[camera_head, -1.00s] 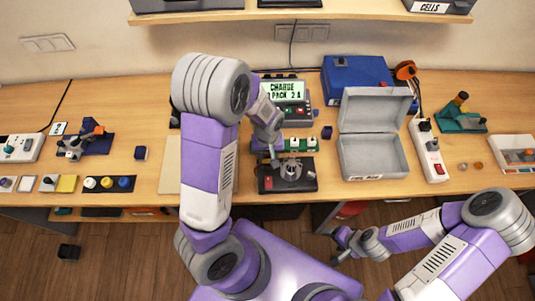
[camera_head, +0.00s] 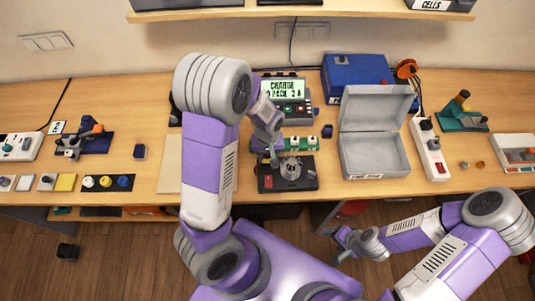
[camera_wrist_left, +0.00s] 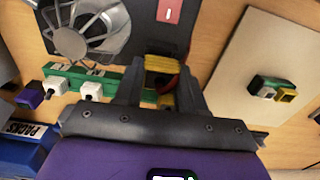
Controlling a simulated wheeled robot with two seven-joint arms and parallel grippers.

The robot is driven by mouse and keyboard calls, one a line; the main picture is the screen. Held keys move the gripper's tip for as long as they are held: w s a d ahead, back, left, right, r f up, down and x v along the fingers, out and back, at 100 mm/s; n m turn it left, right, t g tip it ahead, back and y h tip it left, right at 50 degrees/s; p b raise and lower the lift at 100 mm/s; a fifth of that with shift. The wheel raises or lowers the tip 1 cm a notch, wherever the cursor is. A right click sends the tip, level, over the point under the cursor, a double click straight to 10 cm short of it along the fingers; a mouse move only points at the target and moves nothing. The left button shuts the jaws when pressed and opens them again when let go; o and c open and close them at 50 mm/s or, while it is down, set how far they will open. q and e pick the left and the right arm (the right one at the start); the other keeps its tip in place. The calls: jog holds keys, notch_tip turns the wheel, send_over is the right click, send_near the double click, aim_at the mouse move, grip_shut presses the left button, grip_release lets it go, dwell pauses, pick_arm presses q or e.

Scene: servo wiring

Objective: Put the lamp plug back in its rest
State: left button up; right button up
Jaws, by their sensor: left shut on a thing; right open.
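My left gripper (camera_head: 272,160) is at the left end of a green rail (camera_head: 284,146), by a black device with a round grey fan (camera_head: 291,169). In the left wrist view, its fingers (camera_wrist_left: 161,88) are shut on a small yellow and dark piece (camera_wrist_left: 162,66); whether this is the lamp plug I cannot tell. Two white plugs (camera_wrist_left: 75,88) sit on the rail beside the fingers, apart from them. The part of the rail behind the fingers is mostly hidden. My right gripper (camera_head: 340,245) is open and empty, low in front of the table edge.
A grey open case (camera_head: 375,157) stands right of the rail. A charger with a lit screen (camera_head: 284,90) stands behind it. A white power strip (camera_head: 429,150) lies further right.

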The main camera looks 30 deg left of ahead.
aim_at(267, 156)
pick_arm(q)
jog(key=shift+f+b, duration=0.7)
jog(key=shift+f, duration=0.2)
jog(key=o, duration=1.1)
jog(key=shift+r, duration=0.15)
notch_tip(267, 156, up, 7)
jog(key=shift+r+p, duration=0.2)
jog(key=shift+p, duration=0.45)
